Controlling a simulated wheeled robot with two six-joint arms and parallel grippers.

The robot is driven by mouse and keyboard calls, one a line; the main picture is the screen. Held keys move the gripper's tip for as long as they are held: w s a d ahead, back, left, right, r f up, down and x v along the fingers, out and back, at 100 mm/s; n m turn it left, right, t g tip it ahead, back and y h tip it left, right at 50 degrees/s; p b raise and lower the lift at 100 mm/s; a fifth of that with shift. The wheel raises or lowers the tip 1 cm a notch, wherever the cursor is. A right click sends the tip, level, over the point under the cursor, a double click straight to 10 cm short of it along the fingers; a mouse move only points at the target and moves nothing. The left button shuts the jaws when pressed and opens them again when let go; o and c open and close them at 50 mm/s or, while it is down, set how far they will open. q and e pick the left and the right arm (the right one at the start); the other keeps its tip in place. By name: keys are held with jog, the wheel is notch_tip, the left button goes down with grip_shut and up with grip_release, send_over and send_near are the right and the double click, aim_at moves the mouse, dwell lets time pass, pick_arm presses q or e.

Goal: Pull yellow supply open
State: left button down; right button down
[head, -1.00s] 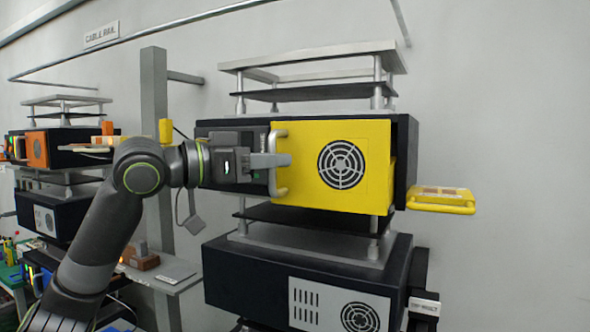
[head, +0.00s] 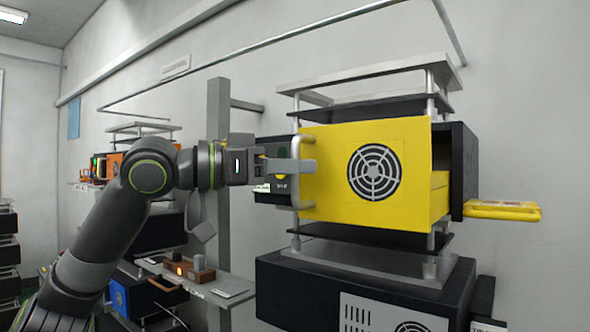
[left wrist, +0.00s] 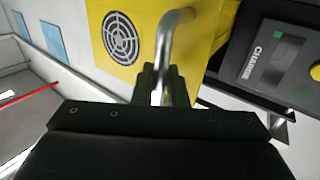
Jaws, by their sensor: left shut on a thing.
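The yellow supply (head: 372,178) is a box-shaped unit with a round fan grille, set in a black housing (head: 461,170). It stands out from the housing at the front, and a yellow side shows at its right. Its silver bar handle (head: 296,172) is at its left edge. My left gripper (head: 303,167) is shut on this handle. In the left wrist view, the fingers (left wrist: 163,85) close around the handle (left wrist: 168,42) beside the yellow face (left wrist: 140,30). My right gripper is in neither view.
A charger unit (left wrist: 265,60) with a dark panel is beside the yellow supply. A yellow tray (head: 502,210) juts out at the right. A shelf (head: 205,283) with small blocks and a grey post (head: 219,130) stand behind my left arm.

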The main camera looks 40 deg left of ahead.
pick_arm(q)
jog(key=c, duration=1.8)
grip_release()
jog(key=shift+f, duration=0.15)
jog(key=shift+w+d, duration=0.15)
jog(key=shift+w, duration=0.1)
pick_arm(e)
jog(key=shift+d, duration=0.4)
